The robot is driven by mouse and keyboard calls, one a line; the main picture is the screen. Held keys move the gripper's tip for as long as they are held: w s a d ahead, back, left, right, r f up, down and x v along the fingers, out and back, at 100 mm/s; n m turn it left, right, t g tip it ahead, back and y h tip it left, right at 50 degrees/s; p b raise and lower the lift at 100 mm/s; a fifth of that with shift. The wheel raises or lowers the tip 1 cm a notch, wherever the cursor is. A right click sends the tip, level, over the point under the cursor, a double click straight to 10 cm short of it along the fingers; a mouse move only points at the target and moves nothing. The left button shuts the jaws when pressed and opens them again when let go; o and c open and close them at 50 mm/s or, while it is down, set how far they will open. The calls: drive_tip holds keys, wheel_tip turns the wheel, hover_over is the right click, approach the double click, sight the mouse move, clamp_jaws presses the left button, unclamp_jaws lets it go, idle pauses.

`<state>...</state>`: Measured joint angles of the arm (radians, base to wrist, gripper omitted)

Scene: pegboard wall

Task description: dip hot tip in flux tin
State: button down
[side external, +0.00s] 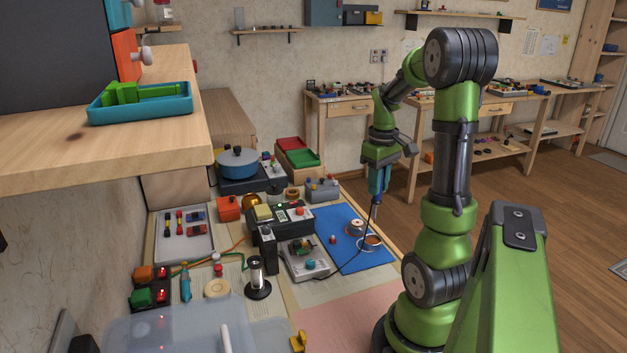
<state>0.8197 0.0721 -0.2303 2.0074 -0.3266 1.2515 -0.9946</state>
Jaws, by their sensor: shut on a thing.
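My gripper (381,165) is shut on a soldering iron (377,181) with a blue handle. The iron hangs roughly upright, with its tip down above the blue mat (333,222). A dark cable runs from it down over the mat toward the grey board fixture. Two small round tins stand on the mat: one at the back (355,229) and one in front (371,242) with brownish contents. I cannot tell for sure which is the flux tin. The iron's tip is thin and appears above the tins, apart from them; its exact height is unclear.
A black station (290,217), a grey fixture with a circuit board (305,260) and an upright metal holder (257,278) stand left of the mat. A parts tray (186,247) lies further left. A wooden shelf (100,155) juts in at upper left. The pink front area is clear.

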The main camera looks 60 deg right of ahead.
sight(377, 199)
drive_tip(key=shift+f, duration=3)
idle(0.8)
drive_tip(key=shift+r, duration=2.55)
